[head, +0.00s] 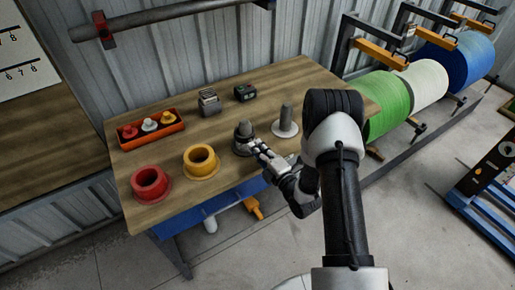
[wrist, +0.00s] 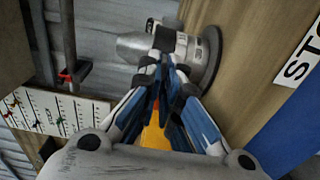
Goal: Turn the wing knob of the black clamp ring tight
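A short grey post (head: 246,128) with a dark round base stands near the table's front edge. In the wrist view it shows as a grey cylinder (wrist: 132,47) on a dark flange (wrist: 211,58), with a dark and light collar around it that appears to be the black clamp ring (wrist: 165,39). My gripper (head: 262,148) is right at this post, on its front right side. In the wrist view my gripper (wrist: 164,66) has its fingertips close together against or just before the collar. The wing knob is not clearly visible; the fingertips may hide it, so a hold on it cannot be told.
A second post (head: 286,114) on a pale disc stands close to the right. Yellow (head: 200,170) and red (head: 149,193) flanged collars stand left. Behind are an orange tray (head: 137,144) of small parts, a grey block (head: 209,101) and a black device (head: 245,92).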

